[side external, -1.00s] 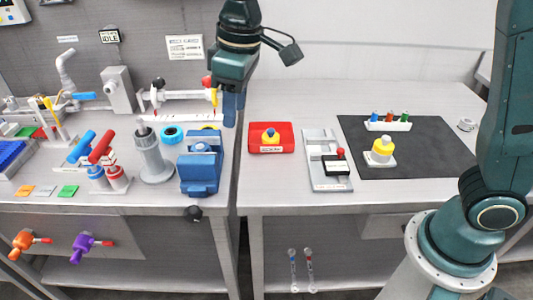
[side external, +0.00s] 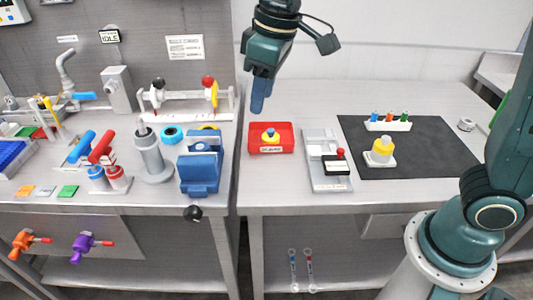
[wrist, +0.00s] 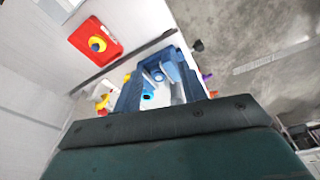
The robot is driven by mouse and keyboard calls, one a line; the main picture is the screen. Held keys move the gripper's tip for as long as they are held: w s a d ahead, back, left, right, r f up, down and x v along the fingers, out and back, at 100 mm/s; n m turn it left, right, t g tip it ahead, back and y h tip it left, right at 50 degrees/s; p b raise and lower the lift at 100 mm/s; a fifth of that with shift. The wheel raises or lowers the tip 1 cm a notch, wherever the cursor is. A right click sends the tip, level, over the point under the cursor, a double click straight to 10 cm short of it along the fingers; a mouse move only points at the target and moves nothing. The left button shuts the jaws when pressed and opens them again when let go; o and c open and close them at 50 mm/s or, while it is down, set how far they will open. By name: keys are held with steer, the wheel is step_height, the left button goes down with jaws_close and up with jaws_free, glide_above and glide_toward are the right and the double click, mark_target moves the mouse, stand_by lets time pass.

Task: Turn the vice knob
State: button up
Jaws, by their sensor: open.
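The blue vice (side external: 200,172) stands at the front right edge of the left bench. Its black knob (side external: 193,213) sticks out at the front, below the bench edge. My gripper (side external: 258,106), with blue fingers, hangs in the air up and to the right of the vice, apart from it and from the knob. It is open and empty. In the wrist view the dark knob (wrist: 198,46) shows to the right, beyond the fingers. Blue fingers and blue vice overlap there, so part of the vice is hidden.
A red tray with a yellow and blue button (side external: 270,137) sits on the right bench near the gap between benches. A grey cylinder stand (side external: 152,158) is left of the vice. A white rail fixture with a red knob (side external: 208,82) stands behind it.

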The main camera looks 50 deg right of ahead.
steer(key=n+g, duration=0.2)
steer(key=n, duration=0.2)
glide_above(189, 209)
step_height(189, 209, down, 11)
steer(key=shift+h, duration=0.4)
steer(key=shift+f, duration=0.15)
step_height(189, 209, down, 14)
steer(key=shift+r, duration=0.25)
jaws_close()
